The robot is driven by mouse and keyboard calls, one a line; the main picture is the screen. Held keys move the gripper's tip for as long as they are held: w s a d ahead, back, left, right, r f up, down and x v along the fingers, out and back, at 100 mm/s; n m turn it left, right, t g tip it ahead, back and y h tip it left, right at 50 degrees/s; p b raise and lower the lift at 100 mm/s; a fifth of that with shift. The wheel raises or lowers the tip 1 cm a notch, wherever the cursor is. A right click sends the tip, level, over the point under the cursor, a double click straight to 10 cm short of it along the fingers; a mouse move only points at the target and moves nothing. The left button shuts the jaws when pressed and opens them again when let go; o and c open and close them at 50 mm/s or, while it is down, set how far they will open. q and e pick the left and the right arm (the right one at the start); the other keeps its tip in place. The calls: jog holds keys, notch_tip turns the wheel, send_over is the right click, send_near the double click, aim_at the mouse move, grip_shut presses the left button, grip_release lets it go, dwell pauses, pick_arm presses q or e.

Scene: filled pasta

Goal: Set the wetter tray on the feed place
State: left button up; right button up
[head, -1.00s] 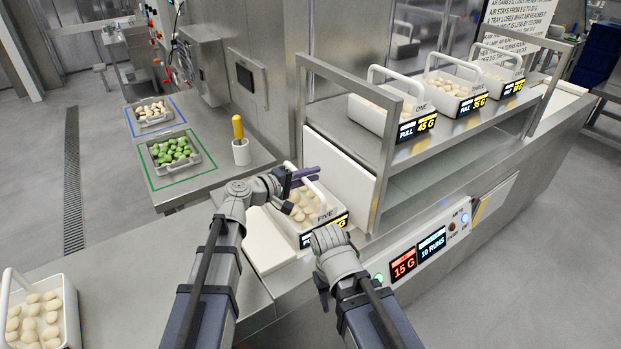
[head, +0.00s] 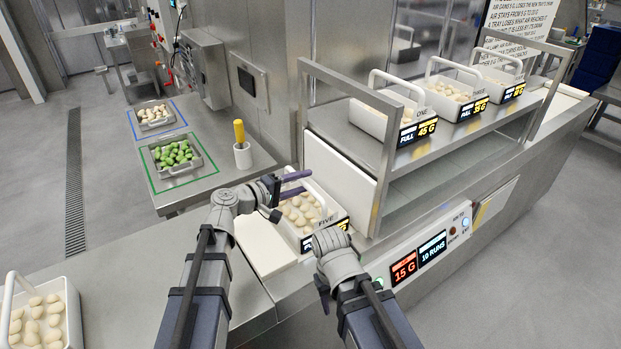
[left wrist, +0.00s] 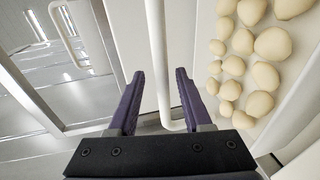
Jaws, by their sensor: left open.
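A white tray labelled FIVE (head: 318,236), holding pale filled pasta, stands on the near end of the steel counter beside a white slab (head: 262,243). My left gripper (head: 297,183) is open at this tray's upright handle. In the left wrist view the white handle bar (left wrist: 157,65) runs between the spread fingers (left wrist: 158,95), with pasta to the right. Trays ONE (head: 372,117), THREE (head: 440,97) and a third (head: 490,78) stand on the raised shelf. Another pasta tray (head: 76,325) is at the lower left. Which is wetter I cannot tell. My right gripper's fingers are hidden behind its wrist.
A steel side table holds a tray of pale pieces in a blue outline (head: 163,128), green pieces in a green outline (head: 203,170), and a cup (head: 242,157) with a yellow-handled tool. A shelf post (head: 385,165) stands close right of tray FIVE. A red display (head: 404,269) reads 15 G.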

pick_arm(q)
jog(key=p+v, duration=0.1)
jog(key=v, duration=0.7)
jog(key=shift+a, duration=0.15)
jog(key=shift+s, duration=0.15)
